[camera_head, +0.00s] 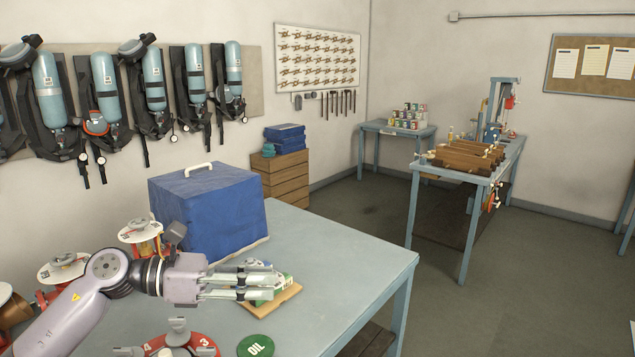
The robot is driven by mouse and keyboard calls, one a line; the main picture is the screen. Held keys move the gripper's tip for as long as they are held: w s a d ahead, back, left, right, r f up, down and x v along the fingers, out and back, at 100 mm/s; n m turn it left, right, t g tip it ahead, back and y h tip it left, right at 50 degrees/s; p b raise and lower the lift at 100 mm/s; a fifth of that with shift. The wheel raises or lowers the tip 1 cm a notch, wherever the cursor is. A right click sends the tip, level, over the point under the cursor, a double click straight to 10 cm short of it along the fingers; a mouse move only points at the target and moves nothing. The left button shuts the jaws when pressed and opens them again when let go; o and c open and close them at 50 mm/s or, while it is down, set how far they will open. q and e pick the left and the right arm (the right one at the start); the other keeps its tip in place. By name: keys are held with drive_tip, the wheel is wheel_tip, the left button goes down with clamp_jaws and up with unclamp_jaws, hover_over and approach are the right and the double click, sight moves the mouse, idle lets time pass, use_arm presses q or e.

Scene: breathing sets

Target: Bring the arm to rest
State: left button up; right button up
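My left arm comes in from the lower left, and its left gripper (262,281) reaches to the right over the light blue table (340,262). The gripper's fingers lie in front of a small green and white box (284,284) on a wooden board (276,303). From this angle the fingers overlap the box, and I cannot tell whether they touch it or how far apart they are. My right gripper is not in view, though small grey parts show at the bottom edge.
A blue covered box (208,212) with a white handle stands behind the gripper. Valve-like parts (141,232) stand at left. The table's right side is clear. Another workbench (473,175) stands farther back.

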use_arm(q)
drive_tip(key=s+a+f+m+t+y, duration=0.2)
drive_tip(key=a+f+m+t+y, duration=0.5)
drive_tip(key=m, duration=0.9)
drive_tip(key=s+a+f+m+t+y, duration=0.1)
drive_tip(key=a+f+m+t+y, duration=0.2)
drive_tip(key=f+m+t+y, duration=0.9)
drive_tip(key=s+f+n+g+h, duration=0.2)
drive_tip(key=s+f+g, duration=0.65)
drive_tip(key=s, duration=0.45)
drive_tip(key=s+f+n+g+h, duration=0.1)
drive_tip(key=s+f+n+g, duration=0.1)
drive_tip(key=s+f+g, duration=0.7)
drive_tip(key=s+f+g+b, duration=0.1)
drive_tip(key=s+f+b, duration=0.2)
drive_tip(key=f, duration=1.2)
drive_tip(key=s+f+g+b, duration=0.1)
drive_tip(key=s+f+b, duration=0.2)
drive_tip(key=f, duration=1.3)
drive_tip(key=s+a+f+g+b, duration=0.1)
drive_tip(key=s+a+f+b, duration=0.2)
drive_tip(key=s+f, duration=1.3)
wheel_tip(320, 180, down, 3)
drive_tip(key=shift+s+a+f+m+b, duration=0.1)
drive_tip(key=shift+s+a+m+b, duration=0.1)
drive_tip(key=shift+m+b, duration=0.25)
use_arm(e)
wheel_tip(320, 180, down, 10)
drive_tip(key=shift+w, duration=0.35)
